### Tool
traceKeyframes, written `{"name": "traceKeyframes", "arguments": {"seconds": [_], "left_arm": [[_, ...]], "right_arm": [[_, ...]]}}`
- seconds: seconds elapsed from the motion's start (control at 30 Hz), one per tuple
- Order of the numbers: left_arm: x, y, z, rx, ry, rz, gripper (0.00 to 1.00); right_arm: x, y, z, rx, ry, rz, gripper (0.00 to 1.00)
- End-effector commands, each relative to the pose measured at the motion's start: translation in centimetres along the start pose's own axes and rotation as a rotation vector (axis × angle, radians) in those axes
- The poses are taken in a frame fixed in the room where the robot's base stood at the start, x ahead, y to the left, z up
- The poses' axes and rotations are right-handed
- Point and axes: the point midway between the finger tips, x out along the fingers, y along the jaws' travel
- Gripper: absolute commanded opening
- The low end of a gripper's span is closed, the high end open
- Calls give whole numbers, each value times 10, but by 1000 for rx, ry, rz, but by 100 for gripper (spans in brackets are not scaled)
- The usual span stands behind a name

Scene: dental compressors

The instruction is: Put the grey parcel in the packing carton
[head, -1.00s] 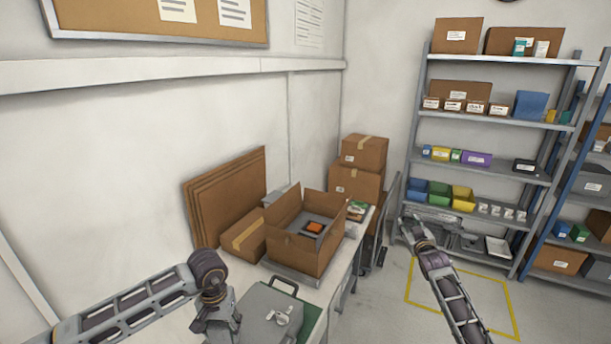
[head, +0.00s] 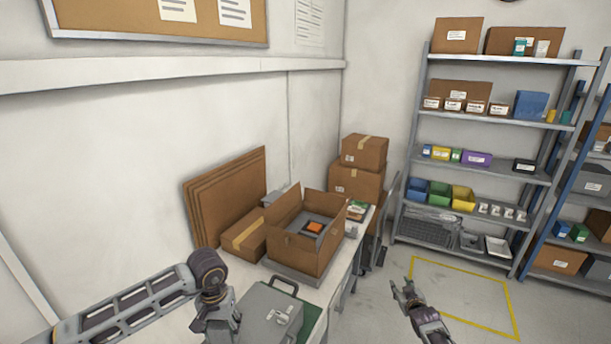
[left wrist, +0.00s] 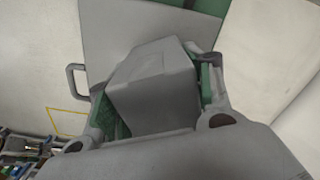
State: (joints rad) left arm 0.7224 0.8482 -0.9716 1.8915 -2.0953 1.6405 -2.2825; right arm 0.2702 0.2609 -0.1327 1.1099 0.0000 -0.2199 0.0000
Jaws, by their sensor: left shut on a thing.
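The grey parcel (left wrist: 155,85) is a plain grey block between the green-padded fingers of my left gripper (left wrist: 160,98) in the left wrist view. My left gripper is shut on it, above a grey case. In the head view my left gripper (head: 222,328) is at the near end of the bench, and the parcel cannot be made out there. The packing carton (head: 290,256) stands open on the bench, beyond my left gripper. A dark item with an orange top shows inside it. My right gripper (head: 402,288) is over the floor, apparently open and empty.
A grey case (head: 262,308) with a handle lies on the bench close to my left gripper. A closed box (head: 243,240) and flat cardboard sheets (head: 222,195) stand left of the carton. Stacked boxes (head: 358,182) are behind. Shelving (head: 480,175) stands at the right.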

Motion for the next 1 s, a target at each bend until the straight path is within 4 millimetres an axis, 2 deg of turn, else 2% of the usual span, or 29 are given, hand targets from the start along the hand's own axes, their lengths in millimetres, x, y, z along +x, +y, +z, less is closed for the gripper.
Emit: {"name": "traceKeyframes", "arguments": {"seconds": [0.03,0.47,1.0], "left_arm": [[0,0,0,0,1,0,19],[0,0,0,0,1,0,19],[0,0,0,0,1,0,19]], "right_arm": [[-2,-5,14,1,-18,-6,40],[-20,-43,110,8,-148,-48,40],[-60,-90,226,16,-309,-99,40]]}}
